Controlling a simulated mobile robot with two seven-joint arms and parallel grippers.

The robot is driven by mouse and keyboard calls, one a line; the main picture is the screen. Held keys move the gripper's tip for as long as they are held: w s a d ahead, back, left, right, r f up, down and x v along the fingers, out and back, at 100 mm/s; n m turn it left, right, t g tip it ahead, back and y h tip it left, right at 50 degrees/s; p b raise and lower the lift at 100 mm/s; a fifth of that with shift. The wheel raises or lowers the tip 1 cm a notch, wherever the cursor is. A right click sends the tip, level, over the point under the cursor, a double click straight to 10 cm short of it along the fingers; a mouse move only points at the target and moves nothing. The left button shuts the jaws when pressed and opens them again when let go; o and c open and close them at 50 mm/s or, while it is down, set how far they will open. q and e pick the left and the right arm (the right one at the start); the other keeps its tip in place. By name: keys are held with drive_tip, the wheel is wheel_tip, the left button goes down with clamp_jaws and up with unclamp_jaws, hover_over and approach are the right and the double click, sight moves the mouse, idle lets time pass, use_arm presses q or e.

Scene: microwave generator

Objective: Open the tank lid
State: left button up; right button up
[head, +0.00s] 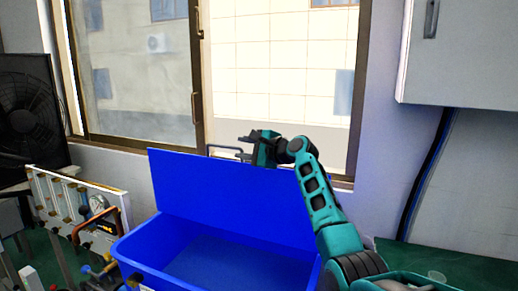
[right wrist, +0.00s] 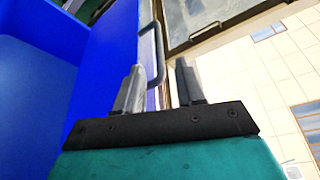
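The tank is a blue bin (head: 215,262) in the lower middle of the head view, with its inside showing. Its blue lid (head: 215,192) stands upright along the back edge, and it also shows in the right wrist view (right wrist: 92,75). A grey loop handle (head: 226,150) sticks up behind the lid's top edge. My right gripper (head: 253,144) is above the lid's top edge, just right of the handle. In the right wrist view its two fingers are spread apart, with the handle (right wrist: 158,58) showing between them. Contact cannot be told. My left gripper is not in view.
A panel with gauges and valves (head: 80,212) stands left of the tank. A black fan (head: 28,112) is at the far left. A window (head: 275,75) is behind the lid. A white cabinet (head: 460,55) hangs at upper right.

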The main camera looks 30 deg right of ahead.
drive_tip(key=shift+v, duration=2.7)
drive_tip(key=shift+f, duration=0.1)
